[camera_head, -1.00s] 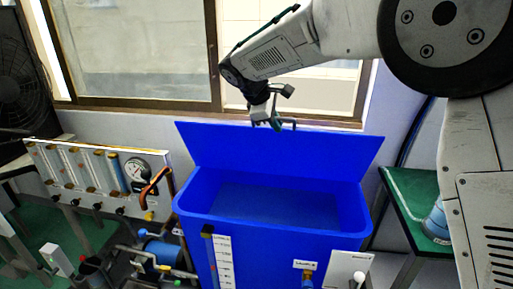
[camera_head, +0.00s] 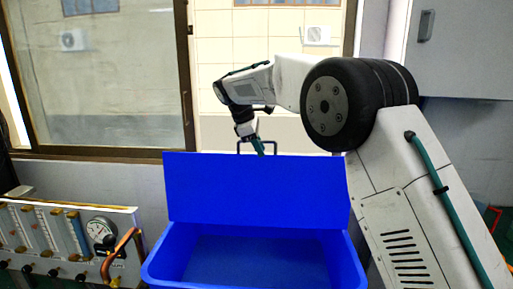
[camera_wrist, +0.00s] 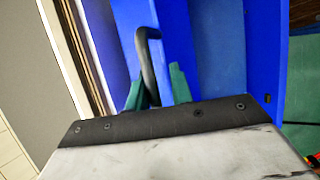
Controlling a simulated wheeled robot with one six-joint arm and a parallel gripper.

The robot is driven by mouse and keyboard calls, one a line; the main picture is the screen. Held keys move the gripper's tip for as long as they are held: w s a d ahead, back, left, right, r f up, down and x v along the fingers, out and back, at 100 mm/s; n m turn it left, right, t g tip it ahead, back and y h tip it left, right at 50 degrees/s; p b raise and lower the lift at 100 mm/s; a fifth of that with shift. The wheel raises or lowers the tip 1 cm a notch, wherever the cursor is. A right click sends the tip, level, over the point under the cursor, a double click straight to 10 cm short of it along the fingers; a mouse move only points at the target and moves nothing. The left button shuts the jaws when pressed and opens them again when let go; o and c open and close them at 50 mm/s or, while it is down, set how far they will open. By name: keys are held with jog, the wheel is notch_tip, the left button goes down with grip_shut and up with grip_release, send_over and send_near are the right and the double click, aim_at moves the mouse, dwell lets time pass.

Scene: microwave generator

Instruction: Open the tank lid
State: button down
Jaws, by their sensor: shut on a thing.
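The blue tank (camera_head: 255,262) stands low in the middle of the head view, its inside exposed. Its blue lid (camera_head: 258,190) stands up along the back edge, in front of the window. A dark bar handle (camera_head: 243,143) sticks up at the lid's top edge. My gripper (camera_head: 258,146) is at this handle. In the wrist view the handle (camera_wrist: 148,62) runs between the two green fingers of my gripper (camera_wrist: 158,90), which is shut on it. The blue lid and tank wall (camera_wrist: 264,60) show behind it.
A panel with flow tubes and a round gauge (camera_head: 101,231) stands left of the tank, with an orange curved pipe (camera_head: 122,256) near the tank's side. The window frame (camera_head: 188,80) is close behind the lid. A grey cabinet (camera_head: 460,50) is at upper right.

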jog(key=shift+d+f, duration=0.2)
jog(key=shift+f, duration=0.05)
jog(key=c, duration=1.5)
grip_release()
jog(key=shift+w, duration=0.1)
jog(key=shift+a+r, duration=0.35)
jog(key=shift+r, duration=0.15)
jog(key=v, duration=0.6)
jog(key=shift+r, duration=0.4)
jog(key=shift+a, duration=0.1)
jog(key=s+d+r+m+y, duration=0.15)
jog(key=s+d+m, duration=0.25)
jog(key=s+d, duration=0.55)
jog(key=s+d+r+m+y, duration=0.1)
jog(key=s+d+r+m, duration=0.35)
jog(key=s, duration=0.75)
jog(key=s+d+f+m, duration=0.2)
jog(key=s+f, duration=0.3)
jog(key=s, duration=0.4)
jog(key=s+d+f+m+y, duration=0.1)
jog(key=s+d+f+m, duration=0.1)
jog(key=s+f, duration=0.4)
jog(key=s+d+f+m+y, duration=0.1)
jog(key=s+d+f+m, duration=0.2)
jog(key=s, duration=1)
notch_tip(320, 180, down, 3)
jog(key=shift+s+d+r, duration=0.2)
jog(key=shift+d, duration=0.05)
